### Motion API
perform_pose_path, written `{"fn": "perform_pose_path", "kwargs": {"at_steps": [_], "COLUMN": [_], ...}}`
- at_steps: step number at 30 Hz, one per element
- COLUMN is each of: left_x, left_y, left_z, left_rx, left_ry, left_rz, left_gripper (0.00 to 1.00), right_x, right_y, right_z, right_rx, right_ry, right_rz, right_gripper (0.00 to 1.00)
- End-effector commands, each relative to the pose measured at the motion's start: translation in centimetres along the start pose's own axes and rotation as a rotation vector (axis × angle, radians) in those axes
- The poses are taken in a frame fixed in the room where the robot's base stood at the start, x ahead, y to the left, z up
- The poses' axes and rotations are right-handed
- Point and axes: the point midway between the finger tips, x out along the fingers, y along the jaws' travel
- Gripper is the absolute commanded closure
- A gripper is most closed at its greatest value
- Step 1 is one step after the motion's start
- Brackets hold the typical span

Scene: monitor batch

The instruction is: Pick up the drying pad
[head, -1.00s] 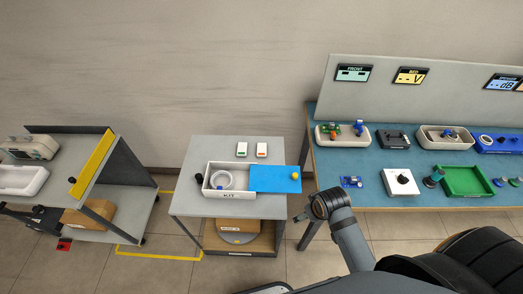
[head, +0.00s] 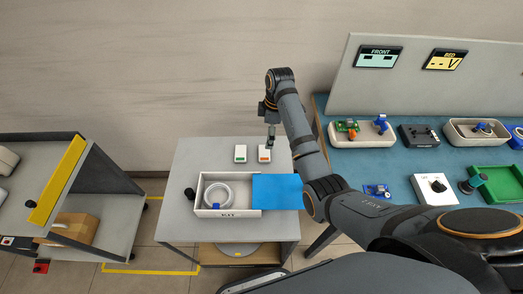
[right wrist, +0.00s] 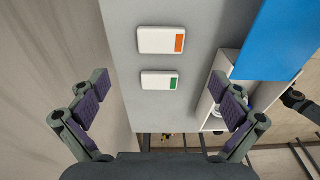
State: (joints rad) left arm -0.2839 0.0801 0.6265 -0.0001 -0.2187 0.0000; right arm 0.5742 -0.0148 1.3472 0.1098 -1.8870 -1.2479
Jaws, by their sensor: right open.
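Two small white pads lie side by side on the grey table, one with a green mark (head: 240,153) and one with an orange mark (head: 264,154). I cannot tell from looks which is the drying pad. In the right wrist view, the orange-marked pad (right wrist: 162,40) and the green-marked pad (right wrist: 160,80) lie flat below my gripper. My right gripper (head: 271,140) is above the table's back part, near the orange-marked pad. In the right wrist view its fingers (right wrist: 160,95) are wide open, with nothing held between them. My left gripper is out of view.
A white KIT tray (head: 228,212) holding a white coil stands in front of the pads, with a blue panel (head: 277,191) at its right. A black knob (head: 190,193) is left of the tray. A blue-topped bench stands right; a yellow-edged trolley (head: 58,180) stands left.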

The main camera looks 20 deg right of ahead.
Motion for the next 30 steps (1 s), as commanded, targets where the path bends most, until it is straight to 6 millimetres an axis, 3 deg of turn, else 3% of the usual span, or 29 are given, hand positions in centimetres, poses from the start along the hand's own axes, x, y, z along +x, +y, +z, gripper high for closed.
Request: {"fn": "perform_pose_path", "kwargs": {"at_steps": [4, 10, 17, 21, 25, 30], "left_x": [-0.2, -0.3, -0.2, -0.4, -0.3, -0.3], "left_y": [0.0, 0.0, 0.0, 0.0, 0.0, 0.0], "left_z": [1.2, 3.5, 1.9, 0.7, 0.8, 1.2], "left_rx": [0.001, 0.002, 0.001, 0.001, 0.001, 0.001], "left_ry": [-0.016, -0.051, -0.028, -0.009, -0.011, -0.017], "left_rz": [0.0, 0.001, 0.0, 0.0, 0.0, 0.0], "left_gripper": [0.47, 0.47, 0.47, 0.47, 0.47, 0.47], "right_x": [0.7, 4.2, 5.3, 7.2, 9.5, 10.4], "right_y": [0.0, 0.0, 0.1, 0.2, 0.3, 0.3], "right_z": [0.0, 0.1, 0.1, 0.1, 0.1, 0.1], "right_rx": [-0.002, -0.001, 0.0, 0.0, 0.001, 0.001], "right_ry": [0.0, -0.002, -0.001, -0.002, -0.001, 0.0], "right_rz": [-0.002, -0.002, 0.001, -0.002, -0.001, 0.002], "right_gripper": [0.0, 0.0, 0.0, 0.0, 0.0, 0.0]}}
